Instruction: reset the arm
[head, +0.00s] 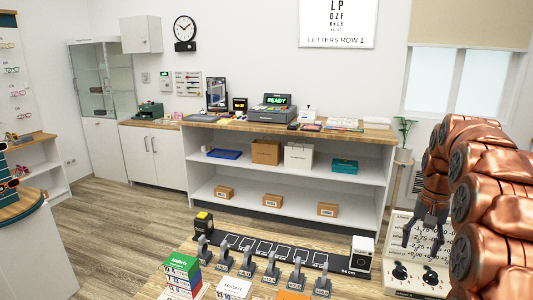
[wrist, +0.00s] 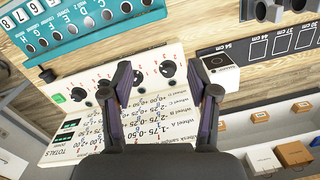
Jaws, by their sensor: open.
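My gripper (head: 423,244) hangs from the copper-coloured arm at the right of the head view, fingers pointing down. It is above or in front of a white panel (head: 402,288) with printed numbers and black knobs; I cannot tell the exact gap. In the wrist view my gripper (wrist: 168,88) has its two dark fingers spread wide with nothing between them. The same white panel (wrist: 70,150) shows behind and between the fingers, with wheel labels and several black dials. The arm hides part of the panel's right side in the head view.
A dark strip (head: 290,251) with distance marks and grey stands lies on the near table, left of the gripper. A white boxy device (head: 362,254) stands at its right end. A teal panel (wrist: 95,27) is at upper left in the wrist view. A shelved counter (head: 190,160) stands behind.

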